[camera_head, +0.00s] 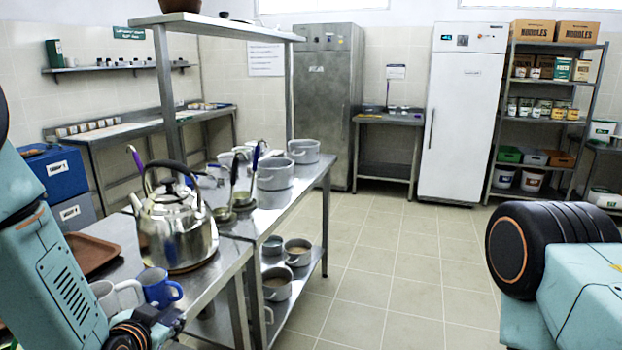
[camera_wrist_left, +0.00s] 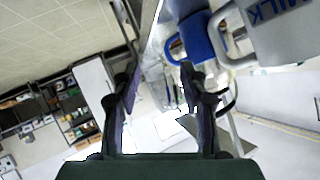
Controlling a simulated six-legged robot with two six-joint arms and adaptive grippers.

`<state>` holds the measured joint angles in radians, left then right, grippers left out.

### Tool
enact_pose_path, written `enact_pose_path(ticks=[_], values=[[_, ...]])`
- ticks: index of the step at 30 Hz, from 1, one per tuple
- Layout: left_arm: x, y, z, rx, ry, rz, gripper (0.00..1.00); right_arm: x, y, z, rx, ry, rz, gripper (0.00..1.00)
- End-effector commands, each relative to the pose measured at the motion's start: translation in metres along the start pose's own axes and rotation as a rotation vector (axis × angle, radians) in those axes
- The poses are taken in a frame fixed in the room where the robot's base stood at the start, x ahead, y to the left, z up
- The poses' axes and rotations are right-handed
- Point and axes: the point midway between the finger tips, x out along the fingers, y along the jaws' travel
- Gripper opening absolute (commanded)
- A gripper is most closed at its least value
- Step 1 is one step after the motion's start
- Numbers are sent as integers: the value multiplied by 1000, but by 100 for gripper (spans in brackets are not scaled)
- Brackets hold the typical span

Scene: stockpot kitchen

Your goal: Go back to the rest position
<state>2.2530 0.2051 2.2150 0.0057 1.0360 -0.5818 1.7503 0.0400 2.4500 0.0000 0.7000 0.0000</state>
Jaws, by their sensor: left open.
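My left gripper (camera_wrist_left: 163,92) is open, with nothing between its two dark fingers in the left wrist view. In the head view it is low at the left (camera_head: 166,320), partly cut off, close by the front edge of the steel counter (camera_head: 222,262). A blue mug (camera_head: 160,288) and a grey mug (camera_head: 104,298) stand on the counter just beyond it. In the wrist view the blue mug (camera_wrist_left: 196,40) and a grey container marked MILK (camera_wrist_left: 285,30) show past the right finger. My right gripper is out of view; only part of its arm shows.
A steel kettle (camera_head: 176,228) stands on the counter near the mugs, with a brown tray (camera_head: 90,252) to its left. Ladles and grey pots (camera_head: 274,184) stand farther back. Grey pots (camera_head: 277,284) sit on the shelf below. The tiled floor (camera_head: 390,265) at centre is clear.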

Motion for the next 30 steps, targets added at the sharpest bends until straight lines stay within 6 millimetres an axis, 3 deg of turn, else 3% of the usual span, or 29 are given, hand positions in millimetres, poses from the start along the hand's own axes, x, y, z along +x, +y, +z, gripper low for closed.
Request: enact_pose_path(ticks=[1, 5, 9, 15, 18, 22, 30], values=[[-5, 20, 32, -68, -82, 48, 44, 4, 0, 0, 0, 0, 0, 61], [-28, 63, 104, -229, -293, 132, 44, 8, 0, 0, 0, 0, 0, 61], [-65, 103, 179, -356, -529, 182, 44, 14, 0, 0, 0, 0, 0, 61], [-137, 148, 274, -412, -846, 220, 44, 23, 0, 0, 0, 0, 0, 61], [-168, 162, 308, -381, -950, 244, 44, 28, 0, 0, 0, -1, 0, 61], [-191, 172, 336, -352, -1023, 262, 44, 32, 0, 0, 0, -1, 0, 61], [-192, 173, 337, -351, -1025, 263, 44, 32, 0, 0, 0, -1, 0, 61]])
